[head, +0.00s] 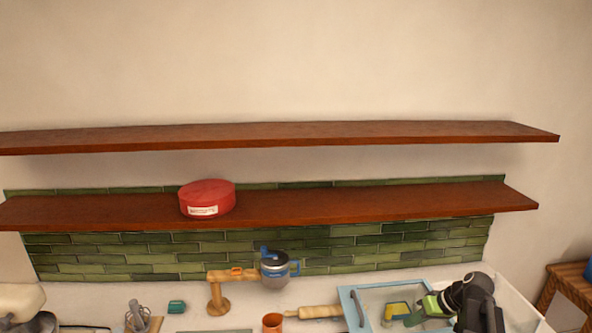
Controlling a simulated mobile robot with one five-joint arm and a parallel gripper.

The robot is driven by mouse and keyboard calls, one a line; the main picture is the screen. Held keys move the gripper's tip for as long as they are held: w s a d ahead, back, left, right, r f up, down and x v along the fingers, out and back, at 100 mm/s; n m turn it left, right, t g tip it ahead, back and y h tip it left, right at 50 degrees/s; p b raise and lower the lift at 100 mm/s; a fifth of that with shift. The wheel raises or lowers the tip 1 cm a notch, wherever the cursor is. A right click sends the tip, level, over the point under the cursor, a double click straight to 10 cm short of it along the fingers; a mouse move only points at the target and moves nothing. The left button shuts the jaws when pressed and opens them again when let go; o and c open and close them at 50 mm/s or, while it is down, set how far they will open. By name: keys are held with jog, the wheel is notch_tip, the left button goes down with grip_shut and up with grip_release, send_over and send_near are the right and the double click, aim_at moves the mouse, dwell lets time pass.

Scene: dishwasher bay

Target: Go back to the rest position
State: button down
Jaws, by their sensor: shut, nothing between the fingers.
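My gripper (432,304), with pale green fingers on my black arm, is at the lower right. It is shut with nothing held. It is over a blue-framed bin or drawer (349,303), close to a yellow piece (397,309) and a green piece inside it. I cannot tell from this view whether it touches them. The lower part of my arm is cut off by the picture's bottom edge.
Two brown shelves (90,137) run along the wall; a red round tin (207,198) stands on the lower one. On the counter are a wooden stand (217,300), a blue-lidded mug (275,270), an orange cup (272,323) and a rolling pin (315,312). A wooden stool (570,290) is far right.

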jog(key=s+a+f+g+h+b, duration=0.1)
jog(key=s+a+f+b, duration=0.1)
jog(key=a+f+b, duration=0.5)
jog(key=s+a+f+n+g+h+b, duration=0.1)
jog(key=a+f+b, duration=0.6)
jog(key=f, duration=0.3)
jog(key=s+a+f+n+g+h+b, duration=0.1)
jog(key=s+a+f+b, duration=0.1)
jog(key=a+f+b, duration=0.5)
jog(key=shift+s+a+f+b, duration=0.2)
jog(key=shift+f+b, duration=0.4)
jog(key=shift+f, duration=0.1)
jog(key=shift+s+a+f+b, duration=0.15)
jog(key=shift+f+b, duration=0.4)
jog(key=shift+f, duration=0.1)
jog(key=shift+s+d+f+m+g+h+b, duration=0.2)
jog(key=shift+s+d+f+h, duration=0.1)
jog(key=shift+s, duration=0.15)
jog(key=shift+s+d+f+m+g+h+b, duration=0.1)
jog(key=shift+s+d+f+m+h, duration=0.1)
jog(key=shift+s+f+h, duration=0.15)
jog(key=d+m, duration=0.1)
jog(key=d+m+h, duration=0.1)
jog(key=s+d+r+m+p, duration=0.1)
jog(key=shift+d, duration=0.1)
